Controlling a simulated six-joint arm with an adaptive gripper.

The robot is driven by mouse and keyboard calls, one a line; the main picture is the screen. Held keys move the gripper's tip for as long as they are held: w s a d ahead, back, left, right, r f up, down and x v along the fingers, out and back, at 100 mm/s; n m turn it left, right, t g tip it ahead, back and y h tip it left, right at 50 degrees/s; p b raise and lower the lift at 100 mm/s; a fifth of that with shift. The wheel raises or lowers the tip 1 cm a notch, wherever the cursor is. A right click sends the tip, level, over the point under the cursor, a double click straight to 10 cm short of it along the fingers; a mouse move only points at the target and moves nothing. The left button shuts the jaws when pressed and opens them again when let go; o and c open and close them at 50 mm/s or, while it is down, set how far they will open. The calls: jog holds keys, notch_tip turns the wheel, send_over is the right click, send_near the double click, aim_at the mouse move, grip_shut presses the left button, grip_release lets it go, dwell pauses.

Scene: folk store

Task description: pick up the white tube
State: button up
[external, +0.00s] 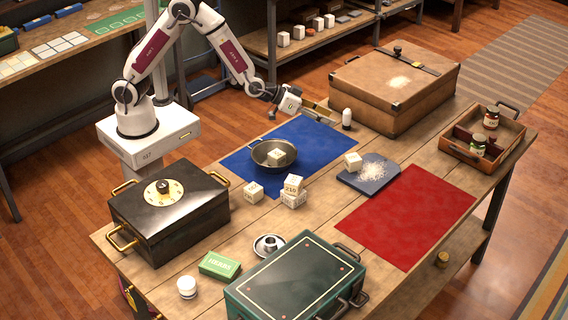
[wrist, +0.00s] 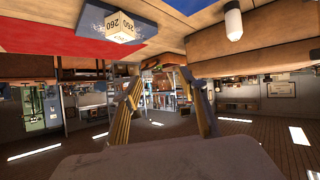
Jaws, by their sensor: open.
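The white tube (external: 346,118) stands upright on the wooden table, beside the brown case and near the right corner of the blue mat. It also shows in the wrist view (wrist: 233,22), at the upper right and outside the span of my fingers. My gripper (external: 322,110) is open and just left of the tube in the external view, with its fingers pointing toward the tube's side. In the wrist view my two yellowish fingers (wrist: 160,80) are spread apart with nothing between them.
The brown case (external: 396,90) stands close behind the tube. A blue board (external: 368,174) with a cube and white grains lies in front, near a red mat (external: 408,215). A pan (external: 272,154) holding a cube sits on the blue mat (external: 235,160), with several cubes nearby.

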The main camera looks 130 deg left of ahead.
aim_at(347, 117)
jog(key=s+a+f+n+g+y, duration=0.1)
jog(key=s+a+f, duration=0.1)
jog(key=a+f, duration=0.1)
jog(key=s+a+f+n+g+y, duration=0.1)
jog(key=s+a+f, duration=0.2)
jog(key=a, duration=0.3)
jog(key=s+a+f+n+g+y, duration=0.1)
jog(key=s+a+f+y, duration=0.1)
jog(key=s+a+f, duration=0.1)
jog(key=shift+s+a+f, duration=0.2)
jog(key=shift+a+f, duration=0.45)
jog(key=shift+x, duration=1.25)
jog(key=shift+a, duration=0.1)
jog(key=shift+x, duration=2.55)
jog(key=shift+r, duration=0.15)
jog(key=c, duration=1)
